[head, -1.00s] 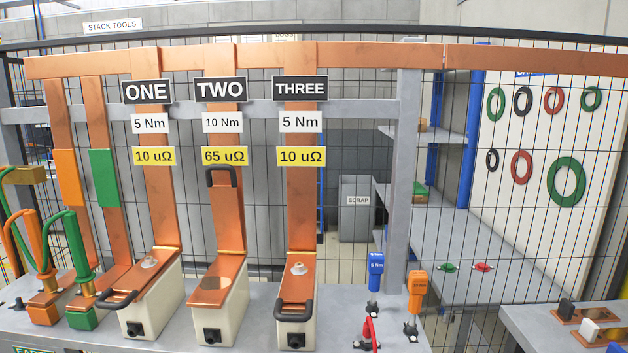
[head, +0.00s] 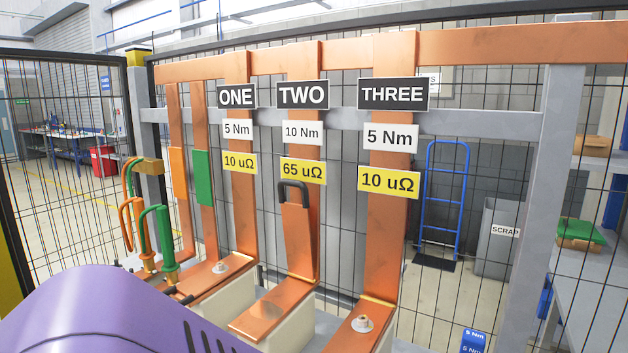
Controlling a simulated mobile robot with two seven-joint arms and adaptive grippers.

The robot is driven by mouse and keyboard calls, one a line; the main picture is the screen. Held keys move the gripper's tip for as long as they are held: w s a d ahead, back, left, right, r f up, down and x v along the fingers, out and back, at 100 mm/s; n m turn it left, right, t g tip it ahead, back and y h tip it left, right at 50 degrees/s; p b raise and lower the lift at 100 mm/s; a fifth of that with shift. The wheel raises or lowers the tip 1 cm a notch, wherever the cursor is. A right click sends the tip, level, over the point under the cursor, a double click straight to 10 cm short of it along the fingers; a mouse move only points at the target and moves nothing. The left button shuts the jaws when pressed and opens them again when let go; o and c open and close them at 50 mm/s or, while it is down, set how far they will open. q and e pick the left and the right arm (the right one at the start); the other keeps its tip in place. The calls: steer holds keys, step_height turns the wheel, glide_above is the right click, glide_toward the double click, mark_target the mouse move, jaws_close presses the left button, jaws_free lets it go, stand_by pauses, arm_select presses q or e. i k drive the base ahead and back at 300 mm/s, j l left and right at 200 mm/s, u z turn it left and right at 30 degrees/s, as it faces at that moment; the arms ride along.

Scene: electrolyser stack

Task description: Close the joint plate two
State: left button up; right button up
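Joint plate two (head: 299,238) is a copper plate with a dark handle (head: 293,187) at its top. It stands raised, leaning along the copper bar under the black TWO sign (head: 302,95). Below it lies a bare, flat copper contact (head: 268,312) on a pale block (head: 292,335). Plate one (head: 212,277) and plate three (head: 352,328) lie flat, each with a bolt on top. Neither of my grippers is in view. A purple link of my arm covers the lower left and hides part of the bench.
Tags under TWO read 10 Nm and 65 uΩ (head: 303,171). Green and orange cabled clamps (head: 160,245) stand at the left. A blue tool (head: 473,341) stands at the lower right. Behind the mesh fence are a blue hand truck (head: 443,195) and a scrap bin (head: 503,240).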

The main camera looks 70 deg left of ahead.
mark_target(296, 217)
steer(key=i+u, duration=0.15)
steer(key=u, duration=2.1)
steer(key=k+j+z, duration=0.15)
steer(key=j, duration=0.2)
steer(key=j+z, duration=0.1)
steer(key=j, duration=0.25)
steer(key=k+j+z, duration=0.15)
steer(key=j, duration=0.2)
